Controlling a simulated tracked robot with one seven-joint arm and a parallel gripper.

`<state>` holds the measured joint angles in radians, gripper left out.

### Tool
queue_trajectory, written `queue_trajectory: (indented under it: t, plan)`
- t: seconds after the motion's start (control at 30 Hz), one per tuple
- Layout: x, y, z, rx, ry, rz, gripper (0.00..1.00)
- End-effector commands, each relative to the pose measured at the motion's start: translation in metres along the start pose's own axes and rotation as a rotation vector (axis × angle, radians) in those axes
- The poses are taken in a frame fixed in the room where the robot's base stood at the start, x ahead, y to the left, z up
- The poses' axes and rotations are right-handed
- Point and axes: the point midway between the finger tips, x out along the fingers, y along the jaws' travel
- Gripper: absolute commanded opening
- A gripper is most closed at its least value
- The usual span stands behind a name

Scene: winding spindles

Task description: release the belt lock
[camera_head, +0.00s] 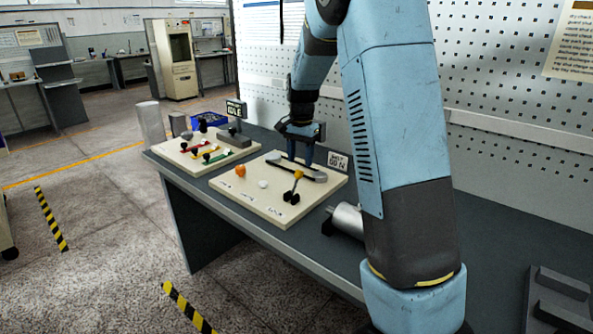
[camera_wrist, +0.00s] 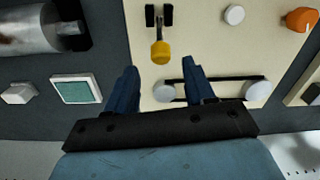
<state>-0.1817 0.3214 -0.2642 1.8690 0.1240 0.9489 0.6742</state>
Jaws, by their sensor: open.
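A cream panel (camera_head: 262,207) on the dark bench carries a belt (camera_head: 290,168) around two pale pulleys. A lever with a yellow end (camera_head: 298,175) and a black base stands on the panel. In the wrist view, the yellow-ended lever (camera_wrist: 160,50) lies just beyond my fingertips, between their lines, and the belt (camera_wrist: 225,79) passes behind my right finger. My gripper (camera_head: 300,161) is open and empty, pointing down over the belt side. Both fingers also show in the wrist view (camera_wrist: 163,70). I cannot tell which part is the belt lock; the panel labels are unreadable.
The panel also has an orange knob (camera_head: 240,169) and a white button (camera_head: 263,184). A small sign (camera_head: 338,162) stands behind it. A second panel (camera_head: 187,157) with coloured levers is to the left. A metal cylinder (camera_head: 348,219) lies to the right. A perforated wall (camera_head: 500,70) rises behind.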

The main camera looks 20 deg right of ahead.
Motion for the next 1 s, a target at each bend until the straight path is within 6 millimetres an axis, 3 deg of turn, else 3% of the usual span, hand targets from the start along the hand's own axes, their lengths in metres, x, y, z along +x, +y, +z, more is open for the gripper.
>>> queue_trajectory:
  t: [0.1, 0.3, 0.73, 1.0]
  plan:
    - [0.020, 0.000, 0.000, 0.001, -0.002, 0.002, 0.54]
    - [0.041, 0.000, 0.001, 0.000, -0.001, 0.000, 0.54]
    - [0.048, -0.001, 0.001, -0.001, 0.000, -0.001, 0.54]
    - [0.048, -0.001, 0.001, -0.001, 0.000, -0.001, 0.28]
